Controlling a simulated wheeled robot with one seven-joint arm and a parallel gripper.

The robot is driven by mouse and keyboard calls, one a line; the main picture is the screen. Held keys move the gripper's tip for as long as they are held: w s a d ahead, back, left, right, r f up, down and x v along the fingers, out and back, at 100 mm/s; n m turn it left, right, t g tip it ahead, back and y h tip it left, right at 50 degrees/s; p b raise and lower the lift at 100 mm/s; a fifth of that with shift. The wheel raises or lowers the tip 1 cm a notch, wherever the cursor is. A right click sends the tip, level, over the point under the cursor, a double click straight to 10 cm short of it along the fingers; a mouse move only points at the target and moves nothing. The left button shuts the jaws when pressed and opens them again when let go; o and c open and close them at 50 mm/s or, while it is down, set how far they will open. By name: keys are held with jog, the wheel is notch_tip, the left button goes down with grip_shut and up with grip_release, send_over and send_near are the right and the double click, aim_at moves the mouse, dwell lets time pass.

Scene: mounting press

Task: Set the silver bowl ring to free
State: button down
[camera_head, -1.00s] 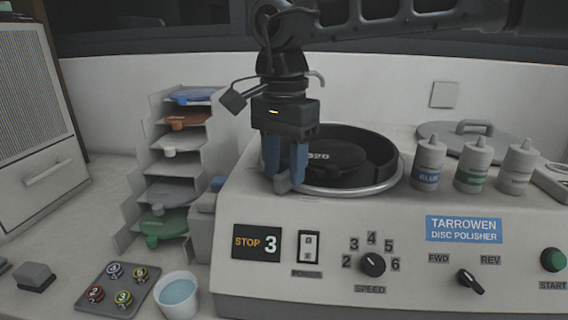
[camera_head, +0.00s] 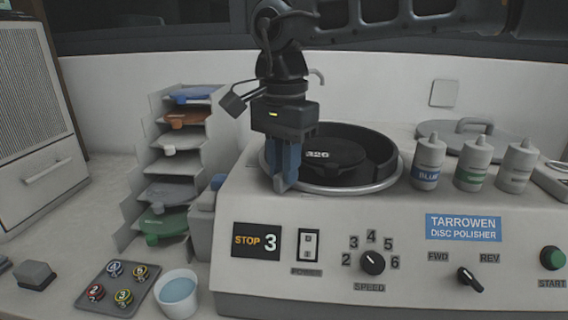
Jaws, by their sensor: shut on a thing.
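The silver bowl ring (camera_head: 362,188) runs around the base of the black polisher bowl (camera_head: 385,150) on top of the disc polisher. My gripper (camera_head: 283,186) points down at the ring's front left. Its blue fingers are close together, shut on a part of the ring there. The fingers hide the held part, and I cannot read any lock or free marking on the ring. A dark disc marked 320 (camera_head: 330,155) lies inside the bowl.
Bottles (camera_head: 428,165) stand right of the bowl, with a round grey lid (camera_head: 485,135) behind. A rack of coloured discs (camera_head: 172,195) stands left. The front panel has a power switch (camera_head: 308,245), speed knob (camera_head: 373,263) and direction knob (camera_head: 470,281). A cup (camera_head: 178,295) stands at front left.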

aim_at(261, 174)
jog(key=w+a+m+p, duration=0.3)
jog(key=w+a+m, duration=0.1)
jog(key=shift+w+a+r, duration=0.1)
jog(key=shift+a+r, duration=0.05)
jog(key=shift+w+a+m, duration=0.2)
jog(key=shift+w+m, duration=0.25)
jog(key=shift+m, duration=0.05)
jog(key=c, duration=1)
grip_release()
jog(key=shift+c, duration=0.2)
notch_tip(261, 174, up, 8)
jog(key=shift+f+b, duration=0.25)
jog(key=shift+b, duration=0.1)
jog(key=shift+a, duration=0.1)
